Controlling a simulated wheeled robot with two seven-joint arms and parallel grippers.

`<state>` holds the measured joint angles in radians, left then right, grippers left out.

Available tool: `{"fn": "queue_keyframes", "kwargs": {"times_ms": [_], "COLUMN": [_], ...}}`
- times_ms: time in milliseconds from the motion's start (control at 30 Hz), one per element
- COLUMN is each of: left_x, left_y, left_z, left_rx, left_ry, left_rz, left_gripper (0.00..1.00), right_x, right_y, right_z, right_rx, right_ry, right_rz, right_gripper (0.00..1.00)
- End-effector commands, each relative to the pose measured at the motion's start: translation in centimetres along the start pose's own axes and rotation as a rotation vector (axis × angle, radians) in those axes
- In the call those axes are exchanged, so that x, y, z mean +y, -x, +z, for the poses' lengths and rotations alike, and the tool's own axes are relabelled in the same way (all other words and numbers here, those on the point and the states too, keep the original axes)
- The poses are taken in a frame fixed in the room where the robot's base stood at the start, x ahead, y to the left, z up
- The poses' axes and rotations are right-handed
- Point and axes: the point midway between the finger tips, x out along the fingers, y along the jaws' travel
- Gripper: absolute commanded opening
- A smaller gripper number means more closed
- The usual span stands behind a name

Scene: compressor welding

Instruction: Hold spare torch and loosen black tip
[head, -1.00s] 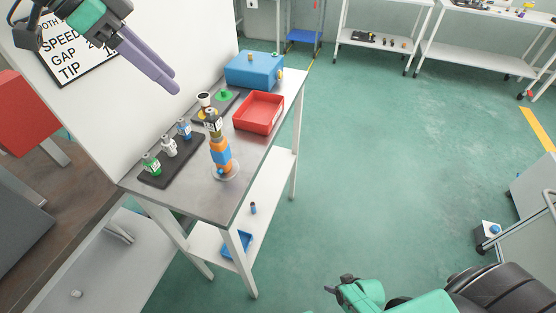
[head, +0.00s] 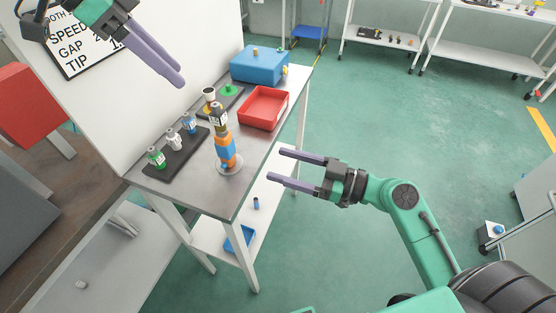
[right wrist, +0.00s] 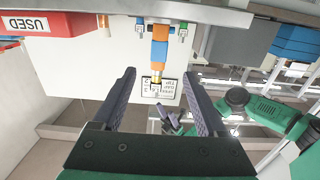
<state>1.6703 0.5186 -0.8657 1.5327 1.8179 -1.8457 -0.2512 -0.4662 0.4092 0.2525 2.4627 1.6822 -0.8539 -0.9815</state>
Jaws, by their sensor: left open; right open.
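The spare torch (head: 227,150), with orange and blue bands, stands upright on a round base on the table. The torch also shows upside down in the right wrist view (right wrist: 159,50), between and beyond the fingers. My right gripper (head: 277,165) is open and empty, right of the torch and apart from it, fingers pointing at the table. My left gripper (head: 178,78) is open and empty, above and left of the torch, in front of the white board.
A black tray (head: 196,157) holds green, white and blue-marked small bottles. A smaller dark tray with a green piece (head: 229,89) lies behind. A red bin (head: 264,108) and a blue box (head: 259,65) stand further back. A white sign board (head: 110,90) borders the table's left side.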

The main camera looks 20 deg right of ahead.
Motion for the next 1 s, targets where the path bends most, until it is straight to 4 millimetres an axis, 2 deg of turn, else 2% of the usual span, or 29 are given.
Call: {"fn": "queue_keyframes", "kwargs": {"times_ms": [167, 267, 700, 833, 1000], "left_x": [0.0, 0.0, 0.0, 0.0, 0.0], "left_y": [0.0, 0.0, 0.0, 0.0, 0.0], "left_z": [0.0, 0.0, 0.0, 0.0, 0.0], "left_rx": [0.000, 0.000, 0.000, 0.000, 0.000], "left_ry": [0.000, 0.000, 0.000, 0.000, 0.000], "left_rz": [0.000, 0.000, 0.000, 0.000, 0.000], "left_gripper": [0.50, 0.50, 0.50, 0.50, 0.50], "right_x": [0.0, 0.0, 0.1, 0.1, 0.1], "right_y": [-0.6, -2.1, -12.5, -14.1, -14.6], "right_z": [0.0, -0.1, -0.1, 0.0, 0.0], "right_rx": [0.002, 0.003, 0.005, 0.002, 0.000], "right_ry": [-0.001, 0.000, -0.002, -0.002, -0.002], "right_rz": [-0.001, -0.002, 0.002, 0.002, 0.002], "right_gripper": [0.75, 0.75, 0.75, 0.75, 0.75]}}
